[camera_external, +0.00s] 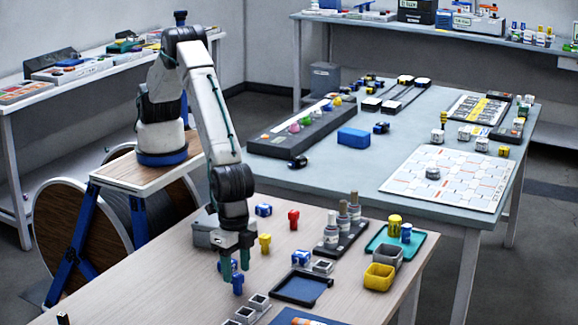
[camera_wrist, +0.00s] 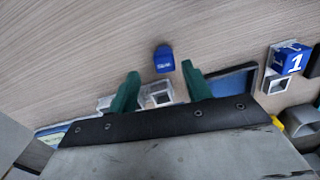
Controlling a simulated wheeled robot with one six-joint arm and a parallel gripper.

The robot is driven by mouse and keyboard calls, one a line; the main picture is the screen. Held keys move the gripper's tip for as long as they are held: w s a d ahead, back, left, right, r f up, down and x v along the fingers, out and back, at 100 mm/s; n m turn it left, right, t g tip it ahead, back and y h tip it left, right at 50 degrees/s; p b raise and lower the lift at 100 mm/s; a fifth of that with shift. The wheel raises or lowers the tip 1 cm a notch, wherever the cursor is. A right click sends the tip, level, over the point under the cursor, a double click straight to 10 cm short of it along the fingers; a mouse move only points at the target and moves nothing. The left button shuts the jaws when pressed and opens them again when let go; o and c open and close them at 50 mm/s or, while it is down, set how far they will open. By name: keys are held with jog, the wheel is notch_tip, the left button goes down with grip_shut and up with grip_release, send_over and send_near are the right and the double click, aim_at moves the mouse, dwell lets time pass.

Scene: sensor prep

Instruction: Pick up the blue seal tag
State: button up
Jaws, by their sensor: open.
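The blue seal tag (camera_external: 238,284) stands on the wooden table, just below my gripper (camera_external: 235,264). In the wrist view the blue tag (camera_wrist: 164,59) lies just beyond the fingertips, in line with the gap between them. My gripper (camera_wrist: 160,70) is open, with its two green fingers apart and nothing between them. It points down. A yellow tag (camera_external: 265,243) and a red tag (camera_external: 293,219) stand farther back on the same table.
A dark tray with a blue inside (camera_external: 302,287) and small square holders (camera_external: 258,302) are close by on the right and front. The wooden table left of the tag is clear.

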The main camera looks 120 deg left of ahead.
aim_at(237, 275)
jog(key=f, duration=0.5)
jog(key=shift+s+a+f, duration=0.15)
jog(key=shift+s+a, duration=0.05)
jog(key=shift+a, duration=0.15)
jog(key=c, duration=1)
jog(key=shift+c, duration=0.2)
